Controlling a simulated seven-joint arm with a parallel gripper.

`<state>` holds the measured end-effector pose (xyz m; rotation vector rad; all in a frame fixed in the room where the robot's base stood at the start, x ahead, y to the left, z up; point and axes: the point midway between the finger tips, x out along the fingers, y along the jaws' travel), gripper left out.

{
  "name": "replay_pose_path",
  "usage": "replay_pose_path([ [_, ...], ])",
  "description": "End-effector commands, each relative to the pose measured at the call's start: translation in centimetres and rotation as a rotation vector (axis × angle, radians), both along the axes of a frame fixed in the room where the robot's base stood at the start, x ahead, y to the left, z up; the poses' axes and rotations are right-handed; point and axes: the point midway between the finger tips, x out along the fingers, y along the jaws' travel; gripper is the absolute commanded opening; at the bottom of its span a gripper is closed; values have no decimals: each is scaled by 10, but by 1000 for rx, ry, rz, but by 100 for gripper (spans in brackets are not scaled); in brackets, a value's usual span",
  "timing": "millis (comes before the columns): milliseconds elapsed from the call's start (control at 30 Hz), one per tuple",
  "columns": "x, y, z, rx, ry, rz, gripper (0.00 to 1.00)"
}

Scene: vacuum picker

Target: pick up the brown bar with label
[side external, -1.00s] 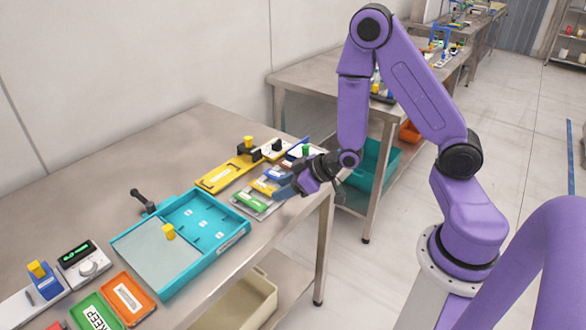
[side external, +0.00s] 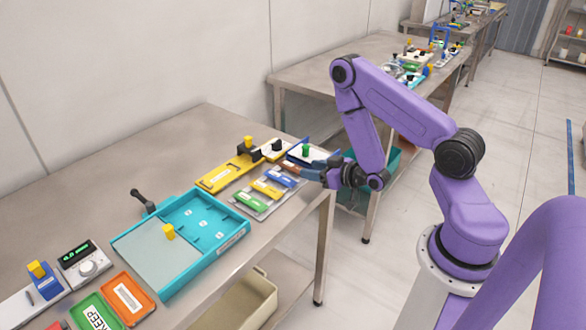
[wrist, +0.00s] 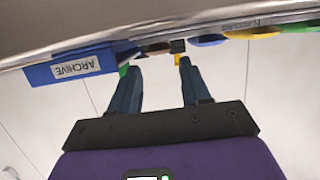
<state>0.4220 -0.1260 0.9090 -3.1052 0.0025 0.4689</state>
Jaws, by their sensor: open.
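The brown bar (side external: 288,167) lies at the far right end of a row of coloured bars near the table's front edge. My gripper (side external: 308,173) is close beside it on the right, partly overlapping it in the side view, so its label cannot be made out. In the wrist view a brown shape (wrist: 155,48) shows beyond and between my two spread fingertips (wrist: 160,66). My gripper is open with nothing between its fingers. I cannot tell whether a finger touches the bar.
Green (side external: 250,203), yellow (side external: 267,188) and blue (side external: 281,178) bars lie on a grey tray. A blue ARCHIVE box (wrist: 75,68) stands close to my gripper. A turquoise tray (side external: 205,228) and yellow fixture (side external: 226,174) lie to the left.

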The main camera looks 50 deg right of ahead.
Motion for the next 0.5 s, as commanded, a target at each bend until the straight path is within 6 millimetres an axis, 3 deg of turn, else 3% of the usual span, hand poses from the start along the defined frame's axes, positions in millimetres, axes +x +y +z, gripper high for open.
replay_pose_path([
  [500, 53, 0, -16, -2, -2, 2, 47],
])
